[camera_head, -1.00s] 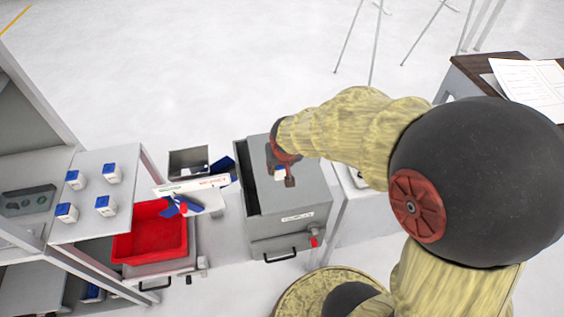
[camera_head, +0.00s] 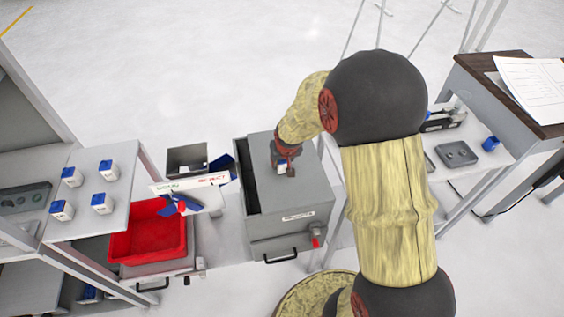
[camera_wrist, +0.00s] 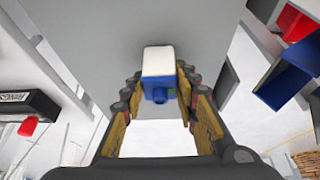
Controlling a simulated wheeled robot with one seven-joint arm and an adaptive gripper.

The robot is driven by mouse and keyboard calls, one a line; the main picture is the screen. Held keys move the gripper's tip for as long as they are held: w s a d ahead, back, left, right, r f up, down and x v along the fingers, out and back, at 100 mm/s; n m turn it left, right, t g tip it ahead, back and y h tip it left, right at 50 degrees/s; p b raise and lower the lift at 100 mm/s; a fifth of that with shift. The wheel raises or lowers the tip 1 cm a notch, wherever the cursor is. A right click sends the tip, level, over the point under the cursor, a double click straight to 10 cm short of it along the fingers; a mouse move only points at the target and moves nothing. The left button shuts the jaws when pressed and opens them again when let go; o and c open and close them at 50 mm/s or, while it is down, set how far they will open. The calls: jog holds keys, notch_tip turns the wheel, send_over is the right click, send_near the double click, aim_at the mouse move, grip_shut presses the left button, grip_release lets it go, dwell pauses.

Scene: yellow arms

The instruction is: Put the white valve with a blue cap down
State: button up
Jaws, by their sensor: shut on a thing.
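The white valve with a blue cap (camera_wrist: 158,62) is between the two fingers of my gripper (camera_wrist: 160,82) in the wrist view. Its white end points away from the wrist and its blue end faces the camera. In the head view, my gripper (camera_head: 285,160) is over the grey top of a box-like machine (camera_head: 265,222), and the valve shows as a small white and blue patch (camera_head: 282,168). I cannot tell whether the valve touches the grey top. Several similar white and blue valves (camera_head: 72,176) stand upright on the left shelf.
A red tray (camera_head: 135,246) and a white sign with red and green lettering (camera_head: 190,184) are left of the machine. An open grey bin (camera_head: 187,158) is behind them. At right are a side table with a blue item (camera_head: 490,143) and a dark desk with papers (camera_head: 535,88).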

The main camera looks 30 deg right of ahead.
jog(key=o, duration=0.7)
jog(key=shift+f, duration=0.25)
jog(key=o, duration=0.4)
jog(key=shift+o, duration=0.4)
